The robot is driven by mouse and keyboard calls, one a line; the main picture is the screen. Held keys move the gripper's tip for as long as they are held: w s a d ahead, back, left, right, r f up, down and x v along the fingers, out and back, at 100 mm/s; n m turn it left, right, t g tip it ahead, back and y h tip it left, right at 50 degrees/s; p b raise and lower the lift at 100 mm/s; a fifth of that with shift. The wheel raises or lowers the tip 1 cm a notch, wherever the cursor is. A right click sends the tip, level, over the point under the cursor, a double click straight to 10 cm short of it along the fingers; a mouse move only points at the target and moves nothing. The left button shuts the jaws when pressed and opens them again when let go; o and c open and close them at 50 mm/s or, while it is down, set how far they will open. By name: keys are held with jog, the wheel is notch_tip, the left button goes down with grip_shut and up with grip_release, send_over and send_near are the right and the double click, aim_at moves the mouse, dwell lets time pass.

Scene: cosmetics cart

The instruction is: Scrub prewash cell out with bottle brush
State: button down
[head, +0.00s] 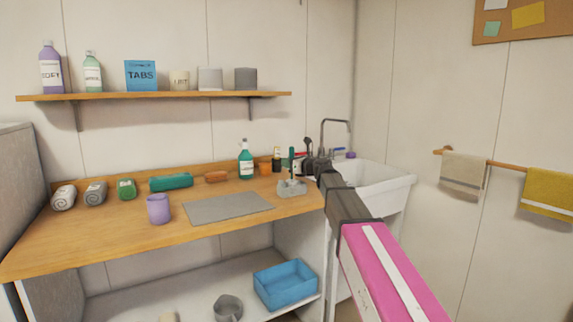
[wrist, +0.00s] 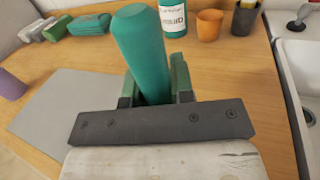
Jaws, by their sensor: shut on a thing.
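My gripper (wrist: 156,88) is shut on the thick green handle of the bottle brush (wrist: 140,45), which stands close to upright between the fingers. In the head view the green handle (head: 291,154) rises just above a small grey compartmented tray (head: 288,192) at the right end of the wooden counter. My gripper (head: 298,165) is beside the handle there, over the tray. The brush's bristle end is hidden, so I cannot tell whether it is inside a compartment or which one. The tray is not visible in the wrist view.
A grey mat (head: 228,208) and purple cup (head: 159,208) are left of the tray. A green bottle (head: 245,162) and an orange cup (wrist: 209,25) stand behind. The white sink (head: 385,185) is right. A blue bin (head: 286,285) sits on the lower shelf.

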jog(key=shift+w+d, duration=0.3)
jog(key=shift+d, duration=0.15)
jog(key=shift+w+d, duration=0.1)
notch_tip(320, 180, up, 9)
jog(key=s+a, duration=0.1)
jog(key=a, duration=0.1)
jog(key=shift+s, duration=0.3)
dwell(1.7)
jog(key=shift+a, duration=0.1)
dwell(0.3)
